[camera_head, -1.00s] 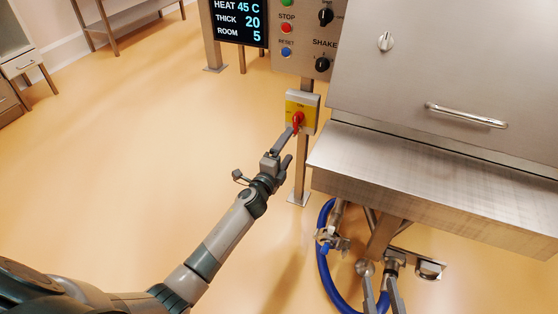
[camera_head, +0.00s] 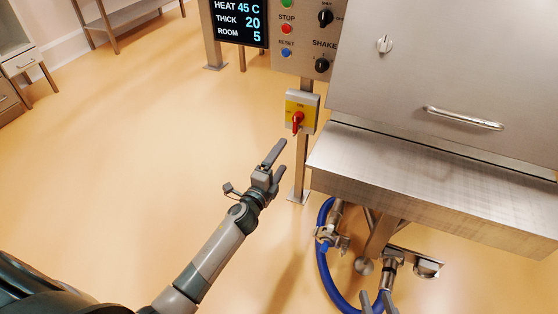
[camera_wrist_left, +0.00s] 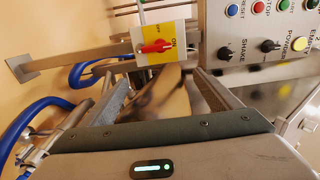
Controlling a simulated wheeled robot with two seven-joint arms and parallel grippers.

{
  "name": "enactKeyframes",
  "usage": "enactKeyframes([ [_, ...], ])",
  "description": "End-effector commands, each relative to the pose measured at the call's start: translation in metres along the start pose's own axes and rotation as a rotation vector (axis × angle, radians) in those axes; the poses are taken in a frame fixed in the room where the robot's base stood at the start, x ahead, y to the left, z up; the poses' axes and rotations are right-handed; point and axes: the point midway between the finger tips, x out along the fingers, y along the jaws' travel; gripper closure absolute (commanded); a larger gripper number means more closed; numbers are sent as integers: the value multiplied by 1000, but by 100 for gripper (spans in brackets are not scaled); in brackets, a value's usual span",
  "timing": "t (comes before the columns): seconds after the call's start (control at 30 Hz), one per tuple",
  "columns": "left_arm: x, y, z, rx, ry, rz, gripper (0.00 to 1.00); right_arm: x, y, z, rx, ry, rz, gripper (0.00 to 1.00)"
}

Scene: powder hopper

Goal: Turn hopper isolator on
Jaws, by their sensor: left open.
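The hopper isolator is a grey box with a yellow plate (camera_head: 301,104) and a red handle (camera_head: 297,120), mounted on a post left of the hopper.
A control panel (camera_head: 303,50) with buttons and knobs sits above the isolator, beside a display (camera_head: 238,22). The steel hopper shelf (camera_head: 430,185) juts out to the right. A blue hose (camera_head: 324,270) hangs below it. The floor to the left is clear.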

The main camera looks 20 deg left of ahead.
Motion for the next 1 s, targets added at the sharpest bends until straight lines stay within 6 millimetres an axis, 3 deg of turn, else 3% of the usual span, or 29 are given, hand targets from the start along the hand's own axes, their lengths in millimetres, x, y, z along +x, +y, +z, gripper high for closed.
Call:
enactKeyframes([
  [1.0, -14, 0, 0, 0, 0, 1, 16, -1, 3, 9, 6, -54, 4, 69],
])
